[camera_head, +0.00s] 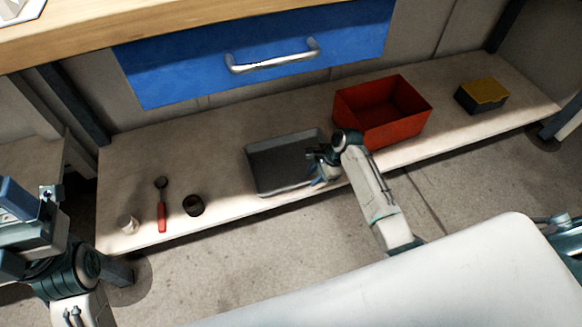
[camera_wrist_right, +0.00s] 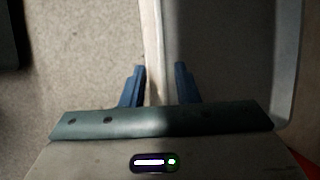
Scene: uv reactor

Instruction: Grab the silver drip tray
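The silver drip tray (camera_head: 283,170) is a shallow grey rectangular tray lying flat on the low shelf, left of the red bin. My right gripper (camera_head: 316,168) is at the tray's right end, near its front corner, and hides part of that side. In the right wrist view, the two blue fingers of my right gripper (camera_wrist_right: 160,75) are apart, with the near edge of the tray (camera_wrist_right: 170,45) running between them. I cannot tell whether they touch it. My left gripper (camera_head: 22,215) is at the left picture edge, far from the tray; its fingers are unclear.
The red bin (camera_head: 360,122) stands just right of the tray; a yellow-topped dark box (camera_head: 482,96) is farther right. A red-handled tool (camera_head: 162,212), a dark ring (camera_head: 193,205) and a small white cup (camera_head: 127,224) are left. A blue drawer (camera_head: 190,68) with a metal handle hangs above.

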